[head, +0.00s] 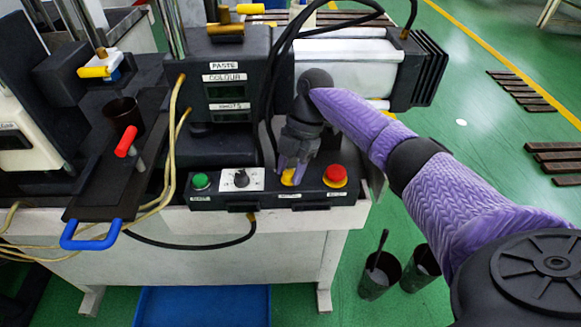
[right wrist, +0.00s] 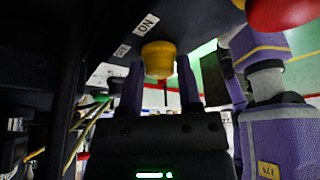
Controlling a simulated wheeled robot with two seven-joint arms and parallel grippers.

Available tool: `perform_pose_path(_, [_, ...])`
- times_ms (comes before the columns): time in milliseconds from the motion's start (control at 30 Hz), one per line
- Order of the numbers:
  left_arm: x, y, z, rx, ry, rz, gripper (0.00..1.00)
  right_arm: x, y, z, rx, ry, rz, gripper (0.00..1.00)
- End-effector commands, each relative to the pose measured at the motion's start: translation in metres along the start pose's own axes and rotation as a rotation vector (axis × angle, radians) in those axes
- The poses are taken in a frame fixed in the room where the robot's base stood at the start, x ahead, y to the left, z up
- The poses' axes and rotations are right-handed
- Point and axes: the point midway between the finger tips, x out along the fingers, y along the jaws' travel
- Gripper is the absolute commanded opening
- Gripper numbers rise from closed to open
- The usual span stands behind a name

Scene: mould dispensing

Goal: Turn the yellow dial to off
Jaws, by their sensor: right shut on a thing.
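The yellow dial (head: 287,179) sits on the black control panel (head: 325,196), between the white-plated black knob and the red button. It also shows in the right wrist view (right wrist: 158,58), with a white ON label (right wrist: 147,23) and another small label beside it. My right gripper (head: 291,172) points down at the dial from above. In the right wrist view its two fingers stand on either side of the dial, shut on it. The fingers cover part of the dial in the head view. My left gripper is not in view.
A green button (head: 201,181) and a black knob (head: 241,179) sit left of the dial; a red button (head: 335,175) is close on its right. Black cables (head: 272,90) hang behind my gripper. A red-handled lever (head: 127,141) and blue handle (head: 91,235) are at left.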

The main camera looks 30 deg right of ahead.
Motion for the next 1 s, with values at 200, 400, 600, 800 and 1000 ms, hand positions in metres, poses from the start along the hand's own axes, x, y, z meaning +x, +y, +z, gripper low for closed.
perform_pose_path(200, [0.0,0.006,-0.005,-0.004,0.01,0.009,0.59,0.001,0.0,0.0,0.0,0.001,-0.001,0.8])
perform_pose_path(400, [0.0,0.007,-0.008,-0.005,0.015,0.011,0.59,0.0,0.0,0.0,0.001,0.001,-0.001,0.8])
perform_pose_path(600, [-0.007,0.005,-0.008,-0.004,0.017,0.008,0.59,-0.03,0.0,-0.001,0.001,-0.001,0.003,0.8])
perform_pose_path(800, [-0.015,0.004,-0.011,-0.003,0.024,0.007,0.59,-0.08,0.001,-0.001,0.001,0.001,0.004,0.8])
perform_pose_path(1000, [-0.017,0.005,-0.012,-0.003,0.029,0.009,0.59,-0.099,0.0,0.0,0.0,0.001,-0.001,0.8])
